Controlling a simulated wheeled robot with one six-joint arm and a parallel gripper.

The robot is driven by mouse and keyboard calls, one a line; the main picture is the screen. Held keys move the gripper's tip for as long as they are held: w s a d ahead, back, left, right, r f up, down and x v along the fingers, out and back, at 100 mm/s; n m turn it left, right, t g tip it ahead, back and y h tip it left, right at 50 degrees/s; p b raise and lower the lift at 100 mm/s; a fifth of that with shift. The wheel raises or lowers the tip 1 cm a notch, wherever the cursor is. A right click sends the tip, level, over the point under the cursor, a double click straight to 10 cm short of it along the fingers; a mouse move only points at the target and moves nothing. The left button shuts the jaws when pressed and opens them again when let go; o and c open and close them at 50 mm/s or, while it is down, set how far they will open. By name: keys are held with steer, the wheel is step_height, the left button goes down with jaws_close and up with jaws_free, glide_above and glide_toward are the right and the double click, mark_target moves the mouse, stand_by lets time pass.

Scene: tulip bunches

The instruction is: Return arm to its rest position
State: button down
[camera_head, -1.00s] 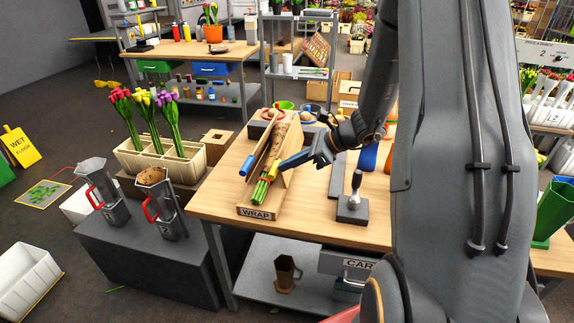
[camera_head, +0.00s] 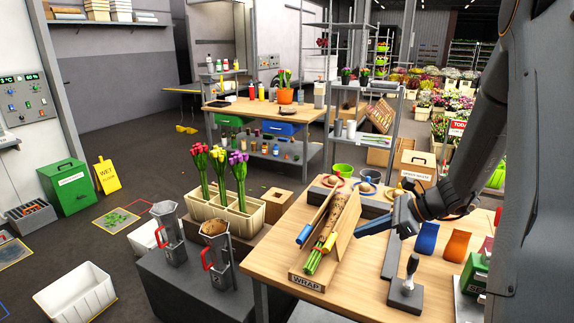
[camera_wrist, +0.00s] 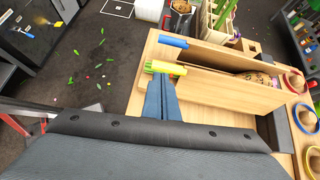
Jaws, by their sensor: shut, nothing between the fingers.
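My gripper (camera_head: 376,226) is above the wooden workbench in the head view, to the right of the WRAP stand. Its blue fingers (camera_wrist: 162,98) are together and empty in the wrist view. My arm reaches in from the right side of the head view. The wooden WRAP stand (camera_head: 306,283) holds a wrapped bunch (camera_head: 341,215) with green stems at its front. A blue-ended roll and a yellow-ended one lie at the stand; their ends also show in the wrist view near my fingertips, where I cannot tell if anything touches.
A stamp (camera_head: 407,280) stands on a dark pad on the bench (camera_head: 290,222). Blue and orange holders (camera_head: 427,238) are at the bench's right. A cream planter (camera_head: 232,222) with tulip bunches and two metal jugs (camera_head: 168,235) stand left. The dark floor at left has open room.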

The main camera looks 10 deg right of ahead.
steer(key=s+a+f+n+g+h+b, duration=0.1)
steer(key=s+a+f+n+h+b, duration=0.1)
steer(key=s+n, duration=0.6)
steer(key=s+a+f+n+g+h+b, duration=0.2)
steer(key=s+a+n+h+b, duration=0.3)
steer(key=n, duration=1)
steer(key=s+a+h, duration=0.1)
steer(key=s+a, duration=0.2)
steer(key=shift+s+f+n+g+h, duration=0.15)
steer(key=shift+f+n+g+h, duration=0.15)
